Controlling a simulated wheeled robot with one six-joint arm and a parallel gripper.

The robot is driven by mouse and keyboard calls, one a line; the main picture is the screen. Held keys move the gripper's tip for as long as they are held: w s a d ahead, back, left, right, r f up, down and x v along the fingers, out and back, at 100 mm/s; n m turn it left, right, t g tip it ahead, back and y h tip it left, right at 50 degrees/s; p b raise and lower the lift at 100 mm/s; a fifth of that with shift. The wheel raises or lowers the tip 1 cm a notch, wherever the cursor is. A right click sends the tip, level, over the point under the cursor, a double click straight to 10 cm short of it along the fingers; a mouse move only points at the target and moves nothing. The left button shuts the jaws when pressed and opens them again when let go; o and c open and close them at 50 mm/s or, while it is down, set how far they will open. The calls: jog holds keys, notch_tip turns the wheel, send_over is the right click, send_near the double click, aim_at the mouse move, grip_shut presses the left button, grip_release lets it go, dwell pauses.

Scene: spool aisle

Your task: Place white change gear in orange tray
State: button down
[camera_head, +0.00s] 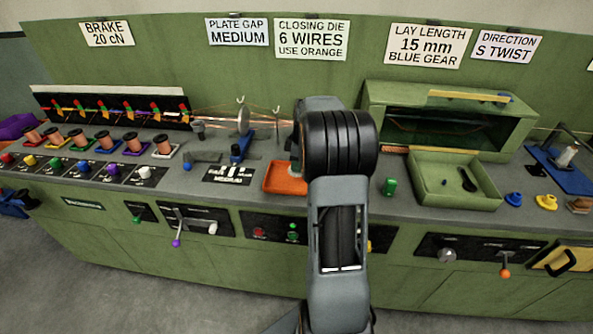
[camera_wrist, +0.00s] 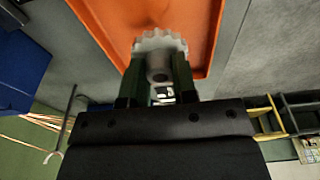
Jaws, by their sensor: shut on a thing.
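The white change gear (camera_wrist: 160,42) is between the fingers of my gripper (camera_wrist: 158,80), which is shut on it, in the wrist view. The gear shows white teeth around its far rim and a grey hub with a dark bore. The orange tray (camera_wrist: 205,72) lies beyond and below the gear, with its raised rim to the right. I cannot tell whether the gear touches the tray. In the head view the orange tray (camera_head: 285,178) sits on the bench, partly hidden by my arm. My gripper and the gear are hidden behind my arm there.
A green cylinder (camera_head: 389,187) stands right of my arm. Blue (camera_head: 513,199) and yellow (camera_head: 546,202) gear-like parts lie at the right. Left of the tray are a blue fixture (camera_head: 240,150) and a black-and-white plate (camera_head: 229,174).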

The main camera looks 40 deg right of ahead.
aim_at(295, 179)
jog(key=shift+w+a+f, duration=0.1)
jog(key=shift+w+f, duration=0.2)
jog(key=shift+f, duration=1.6)
jog(key=shift+f, duration=0.1)
jog(key=c, duration=0.9)
grip_release()
